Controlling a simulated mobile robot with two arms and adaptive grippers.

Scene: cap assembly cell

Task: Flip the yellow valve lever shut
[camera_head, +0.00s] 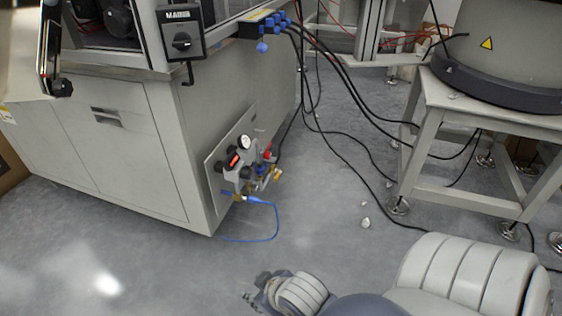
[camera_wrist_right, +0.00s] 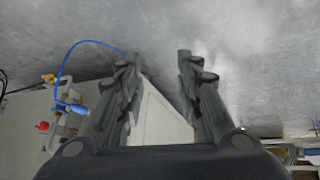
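The yellow valve lever (camera_head: 277,174) shows as a small yellow piece at the right edge of the valve panel (camera_head: 218,165) on the cabinet's side. In the right wrist view a yellow piece (camera_wrist_right: 48,77) shows at the left, outside the fingers. Whether the lever lies open or shut is too small to tell. My right gripper (camera_head: 262,288) is low in the head view, below and apart from the valves. Its fingers (camera_wrist_right: 160,58) are spread in the wrist view, with nothing between them but the background. I cannot make out my left gripper in either view.
A blue knob (camera_wrist_right: 70,107) and a red knob (camera_wrist_right: 42,126) sit close to the yellow piece. A blue hose (camera_head: 277,222) loops from the panel to the floor. Black cables (camera_head: 345,160) and a metal stand (camera_head: 412,150) are at the right. The floor before the panel is mostly clear.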

